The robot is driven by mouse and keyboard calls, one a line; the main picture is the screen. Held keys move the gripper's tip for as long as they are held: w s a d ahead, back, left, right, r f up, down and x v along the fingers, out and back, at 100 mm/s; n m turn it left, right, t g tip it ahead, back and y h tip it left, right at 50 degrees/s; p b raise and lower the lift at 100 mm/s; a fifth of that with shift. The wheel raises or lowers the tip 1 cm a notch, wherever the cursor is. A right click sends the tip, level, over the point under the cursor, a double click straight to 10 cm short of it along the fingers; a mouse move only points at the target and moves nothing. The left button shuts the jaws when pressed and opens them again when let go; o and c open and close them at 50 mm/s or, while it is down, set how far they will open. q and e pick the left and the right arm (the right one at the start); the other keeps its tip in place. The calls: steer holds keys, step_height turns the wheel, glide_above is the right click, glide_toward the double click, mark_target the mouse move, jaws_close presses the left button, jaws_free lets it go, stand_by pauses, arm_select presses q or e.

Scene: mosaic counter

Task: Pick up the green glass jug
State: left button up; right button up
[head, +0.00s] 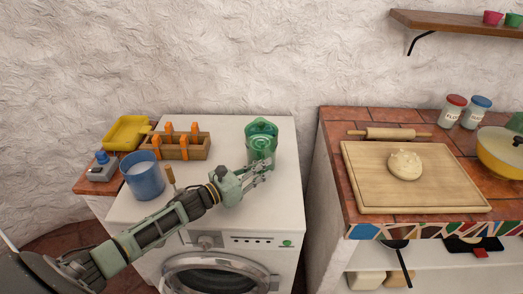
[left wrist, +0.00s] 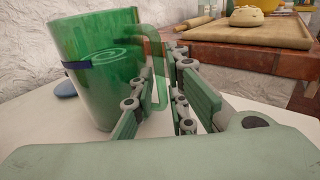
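The green glass jug (head: 261,142) stands upright on top of the white washing machine, near its back right. In the left wrist view the jug (left wrist: 95,75) fills the upper left, with its clear green handle towards the right. My left gripper (head: 260,173) is at the jug's front, low on the handle side. In the left wrist view its fingers (left wrist: 160,80) are apart, with the handle showing in the gap between them. I cannot tell whether either finger touches the handle. My right gripper is in neither view.
On the washing machine (head: 277,202) stand a blue container (head: 143,179) and a wooden crate (head: 187,152) with orange-topped items. A yellow tray (head: 125,131) lies at the left. Right of a gap, the tiled counter (head: 336,124) holds a board (head: 362,181) with dough and a rolling pin (head: 388,133).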

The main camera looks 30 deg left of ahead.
arm_select(q)
steer(key=shift+w+d, duration=0.3)
steer(key=shift+w, duration=0.25)
steer(key=shift+s, duration=0.1)
steer(key=shift+c, duration=0.6)
jaws_close()
steer(key=shift+r, duration=0.25)
steer(key=shift+r, duration=0.15)
